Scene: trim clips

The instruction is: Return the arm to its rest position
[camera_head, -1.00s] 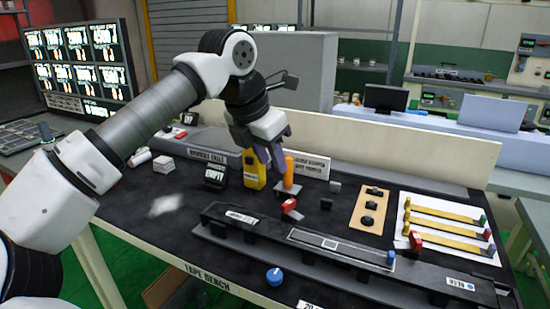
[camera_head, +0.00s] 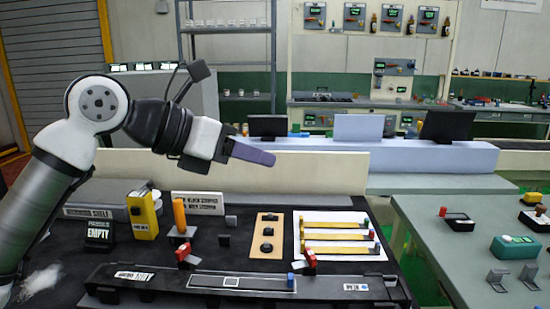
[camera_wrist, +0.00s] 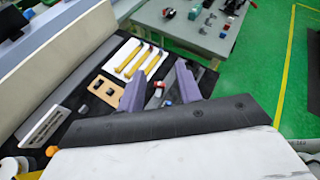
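My arm reaches in from the left in the head view. My gripper (camera_head: 268,158) is raised above the bench and points right, its purple fingers seen from the side. In the wrist view the two purple fingers of my gripper (camera_wrist: 160,77) stand apart with nothing held between them. The black bench top (camera_head: 262,210) lies well below the fingers. The long dark trim bar (camera_head: 330,285) lies along the bench front, with a red clip (camera_head: 309,259) and a blue piece (camera_head: 291,280) at it. Another red clip (camera_head: 183,251) stands further left.
A yellow box (camera_head: 143,216) and an orange-handled tool (camera_head: 179,214) stand at the bench's left. A tan board (camera_head: 266,248) and a white sheet with yellow strips (camera_head: 340,217) lie right of them. A low cream wall (camera_head: 320,172) runs behind; a grey-green table (camera_head: 450,232) stands at right.

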